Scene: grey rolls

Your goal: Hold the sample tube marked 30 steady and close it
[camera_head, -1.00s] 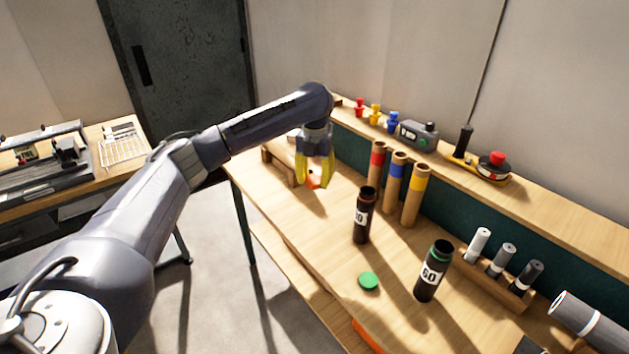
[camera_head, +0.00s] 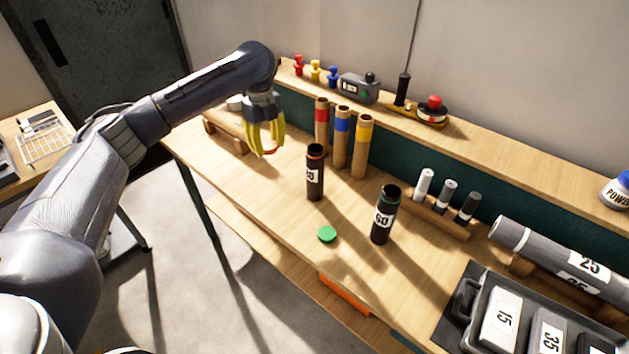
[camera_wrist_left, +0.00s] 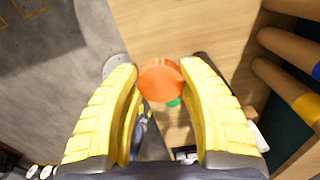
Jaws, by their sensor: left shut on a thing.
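My left gripper (camera_head: 268,150) is shut on an orange cap (camera_wrist_left: 160,80), held in the air above the bench, left of a dark tube (camera_head: 315,178). This tube stands upright and open, with an orange ring at its top. Its white label ends in 0; the first digit is hard to read, perhaps a 3. A second dark open tube marked 60 (camera_head: 383,218), with a green ring, stands to its right. In the head view the yellow fingers hide most of the orange cap. My right gripper is not in view.
A green cap (camera_head: 327,234) lies on the bench (camera_head: 262,195) near its front edge. Cardboard tubes with red, blue and yellow bands (camera_head: 341,140) stand behind the orange-ringed tube. A marker rack (camera_head: 436,216), grey roll (camera_head: 560,258) and tray of numbered boxes (camera_head: 465,300) are at right.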

